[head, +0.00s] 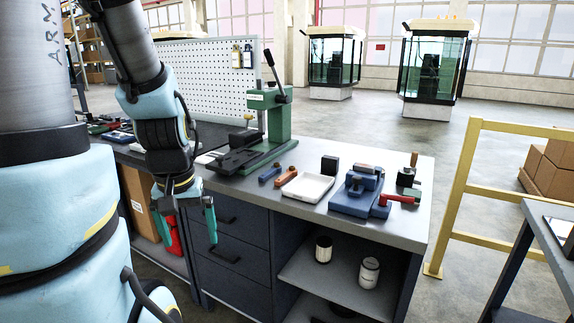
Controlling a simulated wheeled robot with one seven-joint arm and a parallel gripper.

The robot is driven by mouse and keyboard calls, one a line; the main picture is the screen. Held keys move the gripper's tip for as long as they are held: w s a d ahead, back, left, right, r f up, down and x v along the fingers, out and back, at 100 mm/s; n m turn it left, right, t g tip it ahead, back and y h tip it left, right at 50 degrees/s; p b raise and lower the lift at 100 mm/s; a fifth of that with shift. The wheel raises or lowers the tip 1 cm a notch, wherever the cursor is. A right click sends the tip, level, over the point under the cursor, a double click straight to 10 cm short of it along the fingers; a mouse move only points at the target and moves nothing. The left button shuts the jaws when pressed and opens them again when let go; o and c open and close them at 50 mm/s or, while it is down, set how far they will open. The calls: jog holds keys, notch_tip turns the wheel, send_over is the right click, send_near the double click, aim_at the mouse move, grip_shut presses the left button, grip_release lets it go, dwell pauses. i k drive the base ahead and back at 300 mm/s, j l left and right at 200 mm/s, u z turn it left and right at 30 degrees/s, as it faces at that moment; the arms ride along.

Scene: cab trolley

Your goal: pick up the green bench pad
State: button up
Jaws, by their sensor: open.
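I cannot make out a green bench pad for certain. A small green piece (413,194) shows at the right end of the grey workbench (400,226), partly hidden behind a red handle, and may be it. Nothing shows between the fingers. It is well to the left of the green piece. My arm hides part of the bench's left side.
A green lever press (276,118) stands mid-bench. A white tray (308,187), a blue vise (357,193) and small blocks lie right of it. Cans stand on the shelf below. A yellow rail (457,195) stands to the right. A pegboard (204,72) rises behind.

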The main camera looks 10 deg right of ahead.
aim_at(416, 194)
jog(key=l, duration=0.5)
jog(key=i+l, duration=0.15)
jog(key=l, duration=0.8)
